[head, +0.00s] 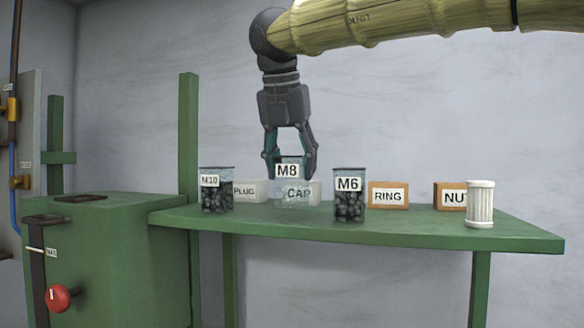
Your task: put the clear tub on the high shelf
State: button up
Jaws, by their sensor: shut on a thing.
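The clear tub (289,171), labelled M8, is see-through, with no dark contents visible. It is upright between the fingers of my gripper (290,170), which points down and is shut on it. The tub is at the middle of the green shelf (420,230), in front of a pale box labelled CAP (298,193). I cannot tell whether its base touches the shelf. A tub labelled M10 (215,195) with dark pieces stands to its left, and a tub labelled M6 (349,205) with dark pieces to its right.
A pale PLUG box (246,190) stands behind the M10 tub. Orange-brown RING (388,195) and NUT (450,195) boxes stand at right, with a white ribbed cylinder (480,204) before the NUT box. A green cabinet (130,250) with a red knob (58,297) is at left.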

jog(key=shift+w+d+f+p, duration=0.1)
jog(key=shift+f+p, duration=0.25)
jog(key=shift+f, duration=0.65)
jog(key=shift+f, duration=0.1)
jog(key=o, duration=1.3)
jog(key=shift+o, duration=0.2)
jog(key=b+v, duration=0.4)
jog(key=v, duration=0.8)
